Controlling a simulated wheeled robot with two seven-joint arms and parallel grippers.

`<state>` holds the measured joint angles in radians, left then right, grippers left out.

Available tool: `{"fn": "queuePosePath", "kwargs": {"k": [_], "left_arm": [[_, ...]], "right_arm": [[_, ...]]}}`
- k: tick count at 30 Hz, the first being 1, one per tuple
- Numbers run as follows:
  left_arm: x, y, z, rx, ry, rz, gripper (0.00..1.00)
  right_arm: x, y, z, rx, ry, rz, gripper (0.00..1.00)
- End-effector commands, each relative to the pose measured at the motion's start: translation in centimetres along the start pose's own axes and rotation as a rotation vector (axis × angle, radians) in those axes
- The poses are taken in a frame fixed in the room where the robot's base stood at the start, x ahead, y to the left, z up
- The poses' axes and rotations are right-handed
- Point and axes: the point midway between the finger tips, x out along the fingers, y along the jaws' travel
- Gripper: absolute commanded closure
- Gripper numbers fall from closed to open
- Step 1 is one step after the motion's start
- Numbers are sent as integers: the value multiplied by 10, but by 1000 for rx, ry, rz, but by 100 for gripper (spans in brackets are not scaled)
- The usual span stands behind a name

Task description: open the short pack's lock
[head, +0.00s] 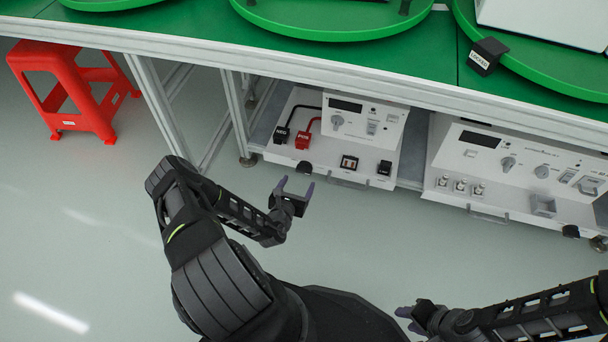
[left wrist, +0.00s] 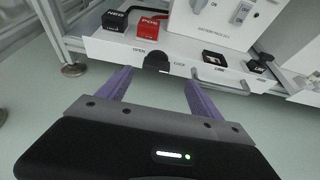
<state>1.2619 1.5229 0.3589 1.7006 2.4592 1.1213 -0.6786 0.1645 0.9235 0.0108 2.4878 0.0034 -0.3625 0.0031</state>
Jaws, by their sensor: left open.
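The left white unit under the bench (head: 352,145) has a black lock knob (head: 304,168) at its front lower edge. In the left wrist view the black knob (left wrist: 156,62) sits between the printed words OPEN on its left and LOCK on its right. Which of the two its handle points to I cannot tell. My left gripper (head: 295,188) is open and empty, just in front of the knob and apart from it; in the left wrist view (left wrist: 158,78) the knob lies between the purple fingers' lines. My right gripper (head: 409,319) is low at the right, away from the units.
Black NEG (head: 281,134) and red POS (head: 303,139) plugs sit on the left unit. A second white unit (head: 520,170) with its own black knob (head: 571,231) stands to the right. A red stool (head: 70,85) is at the left. Green turntables line the bench. The floor in front is clear.

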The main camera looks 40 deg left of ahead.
Motion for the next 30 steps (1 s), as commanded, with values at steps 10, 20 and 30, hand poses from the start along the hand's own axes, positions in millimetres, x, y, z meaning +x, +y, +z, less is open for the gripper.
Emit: {"fn": "queuePosePath", "kwargs": {"k": [10, 20, 30], "left_arm": [[0, 6, -2, -6, 3, 20, 25], [30, 5, -4, -5, 0, 18, 25], [75, 6, -4, -5, 2, 17, 25]], "right_arm": [[0, 0, 0, 0, 0, 0, 64], [14, 8, -3, 5, 8, 4, 64], [34, 16, -7, 8, 21, 6, 64]]}}
